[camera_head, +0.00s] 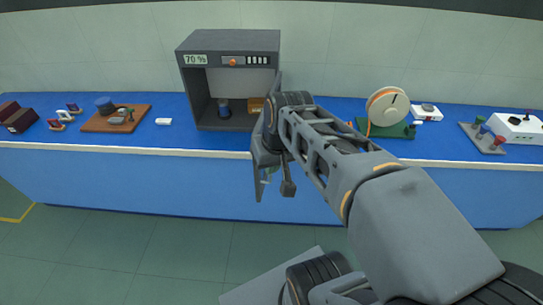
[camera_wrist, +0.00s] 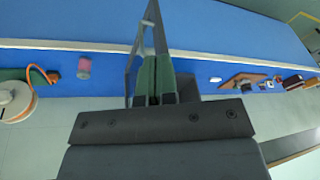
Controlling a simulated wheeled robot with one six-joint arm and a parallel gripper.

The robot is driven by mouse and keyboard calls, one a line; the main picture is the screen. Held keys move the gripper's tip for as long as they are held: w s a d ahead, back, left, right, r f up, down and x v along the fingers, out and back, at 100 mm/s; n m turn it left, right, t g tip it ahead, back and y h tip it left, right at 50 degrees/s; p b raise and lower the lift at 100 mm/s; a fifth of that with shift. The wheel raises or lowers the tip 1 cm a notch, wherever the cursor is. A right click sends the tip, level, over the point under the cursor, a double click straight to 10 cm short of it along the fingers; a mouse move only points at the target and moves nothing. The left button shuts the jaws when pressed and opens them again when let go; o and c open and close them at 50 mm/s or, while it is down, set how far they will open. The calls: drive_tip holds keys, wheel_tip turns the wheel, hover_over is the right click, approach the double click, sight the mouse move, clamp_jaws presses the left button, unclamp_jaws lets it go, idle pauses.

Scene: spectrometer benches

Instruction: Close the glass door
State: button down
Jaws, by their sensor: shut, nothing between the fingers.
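A dark grey cabinet (camera_head: 228,42) with a "70 %" display stands on the blue bench, its front open. The glass door (camera_head: 259,187) stands swung out towards me at the cabinet's right side, reaching past the bench's front edge. Its dark frame (camera_wrist: 129,75) shows in the wrist view. My arm hides much of the door in the head view. My gripper (camera_wrist: 154,62) points down, its green fingers together and empty, overlapping the door frame in the picture. I cannot tell whether they touch it. In the head view the fingers are mostly hidden.
Inside the cabinet are a blue-grey jar (camera_head: 224,107) and an orange-brown box (camera_head: 256,105). A wooden board (camera_head: 116,118) with parts lies to the left. A reel on a green base (camera_head: 388,108) stands to the right. The floor before the bench is clear at left.

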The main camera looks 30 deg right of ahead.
drive_tip(key=w+d+f+g+y+b, duration=0.1)
drive_tip(key=w+d+f+y+b, duration=0.2)
drive_tip(key=d, duration=0.6)
drive_tip(key=w+d+f+g+y+b, duration=0.1)
drive_tip(key=w+d+y+b, duration=0.2)
drive_tip(key=w+d+y, duration=0.45)
drive_tip(key=s+a+f+h+p, duration=0.1)
drive_tip(key=s+a+f+h, duration=0.1)
drive_tip(key=a+f, duration=0.4)
drive_tip(key=shift+a+f, duration=0.3)
drive_tip(key=shift+a, duration=1.4)
